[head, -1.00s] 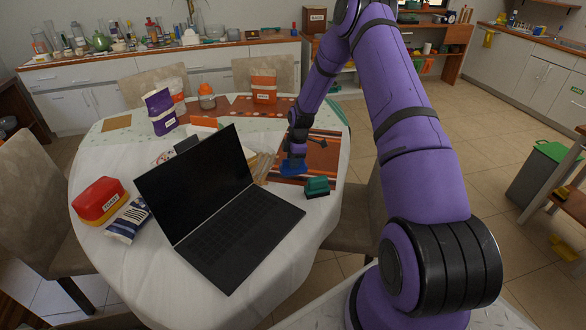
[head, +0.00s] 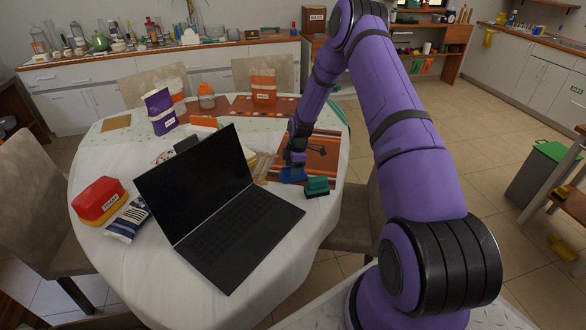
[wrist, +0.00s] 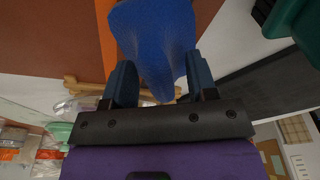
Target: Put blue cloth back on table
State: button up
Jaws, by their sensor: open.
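The blue cloth (head: 292,176) lies on the right side of the table, at the front edge of the striped orange and brown placemat, directly below my gripper (head: 295,165). In the wrist view the cloth (wrist: 155,35) is a crumpled blue piece between and beyond the two fingers of my gripper (wrist: 160,70). The fingers stand apart on either side of it. Whether they touch it I cannot tell. The white-covered table (head: 262,278) bears the cloth and the other items.
A green block-like item (head: 316,187) sits close to the right of the cloth. A black open laptop (head: 195,185) stands to the left. A clear plastic packet (head: 263,166) lies between them. A chair (head: 352,225) stands by the table's right edge.

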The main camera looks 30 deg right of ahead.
jog(key=shift+r, duration=0.1)
notch_tip(320, 180, up, 12)
jog(key=d, duration=0.2)
jog(key=s+a+r+m+t+h, duration=0.15)
jog(key=s+a+r, duration=0.3)
jog(key=r, duration=0.55)
jog(key=s+a+r+m, duration=0.3)
jog(key=s+r, duration=0.2)
jog(key=r, duration=0.4)
jog(key=s+a+r+m+h, duration=0.15)
jog(key=s+a+r, duration=0.3)
jog(key=r, duration=0.55)
jog(key=s+a+r+m+t, duration=0.1)
jog(key=s+a+r+m, duration=0.2)
jog(key=s, duration=1)
jog(key=s+a+r+m+t+y, duration=0.1)
jog(key=s+r+m, duration=0.4)
jog(key=s, duration=0.9)
jog(key=shift+a+r+t, duration=0.2)
jog(key=shift+a+t, duration=0.35)
jog(key=shift+a, duration=0.7)
